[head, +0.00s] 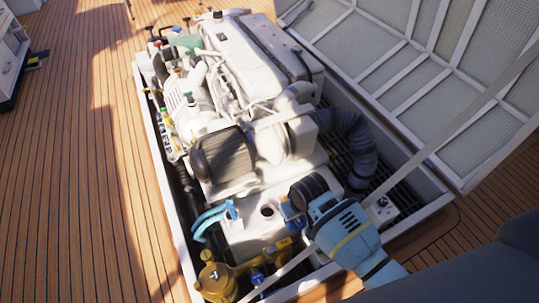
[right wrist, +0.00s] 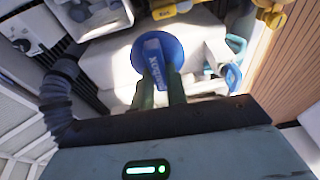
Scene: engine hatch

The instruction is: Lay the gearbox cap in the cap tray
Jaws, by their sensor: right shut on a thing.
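My right gripper (head: 295,208) comes in from the lower right over the front of the engine. It is shut on the gearbox cap, a blue disc (right wrist: 142,44) with a lettered upright grip between the two fingers (right wrist: 160,92) in the right wrist view. In the head view the blue cap (head: 289,211) shows only partly by the fingers. A dark round opening (head: 267,211) in the white gearbox top (head: 255,228) lies uncovered just left of it. I cannot pick out the cap tray with certainty. My left gripper is not in view.
The white engine (head: 255,75) fills the hatch. A light blue handle (head: 208,217) and brass part (head: 215,279) are at left. Open deck (head: 70,170) lies left.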

